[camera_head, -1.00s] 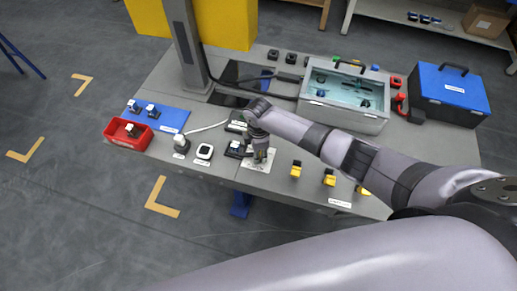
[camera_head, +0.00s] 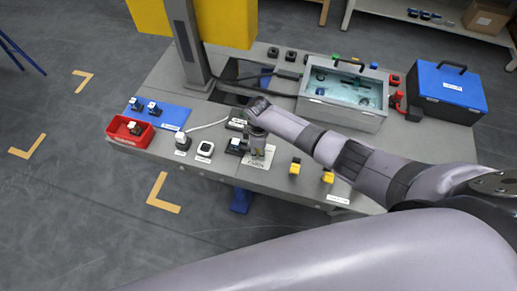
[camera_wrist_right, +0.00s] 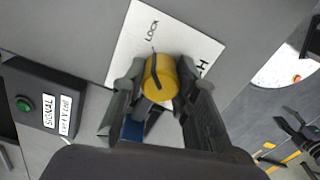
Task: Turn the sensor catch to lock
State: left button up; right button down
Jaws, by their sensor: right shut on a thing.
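The sensor catch is a yellow round knob (camera_wrist_right: 160,77) with a dark line across its top, in the right wrist view. It stands on a white plate (camera_wrist_right: 190,38) with the word LOCK near its far edge and another label partly hidden. My right gripper (camera_wrist_right: 153,88) is shut on the knob, one finger on each side. In the head view my right gripper (camera_head: 257,149) is over the white plate (camera_head: 262,160) at the table's front, and hides the knob.
A dark box with a green button (camera_wrist_right: 23,104) and a SIGNAL label is beside the plate. In the head view, yellow-topped pieces (camera_head: 295,167) stand to the right. A red tray (camera_head: 120,138), clear-lidded case (camera_head: 340,116) and blue case (camera_head: 450,95) are around the table.

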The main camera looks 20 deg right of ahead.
jog(key=c, duration=1.2)
grip_release()
jog(key=shift+c, duration=0.2)
notch_tip(320, 180, up, 12)
